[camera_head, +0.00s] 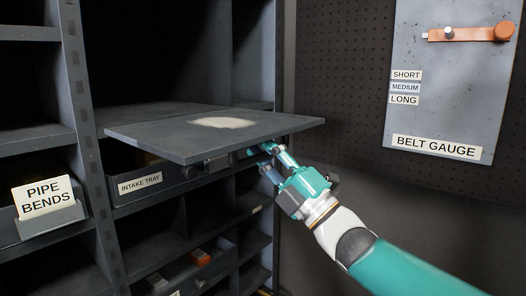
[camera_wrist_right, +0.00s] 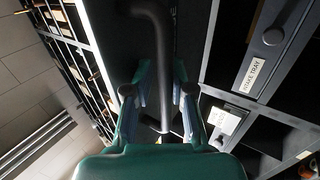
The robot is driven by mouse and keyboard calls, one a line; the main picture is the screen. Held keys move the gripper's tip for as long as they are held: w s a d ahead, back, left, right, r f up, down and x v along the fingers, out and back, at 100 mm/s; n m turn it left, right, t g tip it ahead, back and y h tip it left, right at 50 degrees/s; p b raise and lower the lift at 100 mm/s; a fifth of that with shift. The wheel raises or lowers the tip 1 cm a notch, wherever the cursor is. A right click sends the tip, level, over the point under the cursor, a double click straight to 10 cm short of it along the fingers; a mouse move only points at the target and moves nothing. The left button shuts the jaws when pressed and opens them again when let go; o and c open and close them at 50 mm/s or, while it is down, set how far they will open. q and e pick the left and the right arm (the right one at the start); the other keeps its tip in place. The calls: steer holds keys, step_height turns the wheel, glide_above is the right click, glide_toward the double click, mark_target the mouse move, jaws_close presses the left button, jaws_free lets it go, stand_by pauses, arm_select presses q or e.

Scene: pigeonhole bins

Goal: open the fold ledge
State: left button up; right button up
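The fold ledge (camera_head: 255,130) is a dark grey panel sticking out roughly level from the front of the pigeonhole cabinet in the head view, with a pale round patch on top. My right gripper (camera_head: 263,158), teal, is beneath its right part, its fingertips partly hidden by the panel. In the right wrist view a dark bent bar handle (camera_wrist_right: 163,70) runs between the two fingers of the right gripper (camera_wrist_right: 160,92). Gaps show on both sides of the bar, so the fingers look open around it. My left gripper is not in view.
An intake tray drawer (camera_head: 140,184) sits under the ledge. A pipe bends bin (camera_head: 50,222) is at the left, and open compartments lie below. A belt gauge board (camera_head: 440,110) hangs on the pegboard at the right. Space in front of the ledge is clear except for my right arm.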

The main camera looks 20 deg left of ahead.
steer(key=shift+s+d+r, duration=0.1)
steer(key=shift+s, duration=0.1)
steer(key=v, duration=1.2)
steer(key=shift+w, duration=0.1)
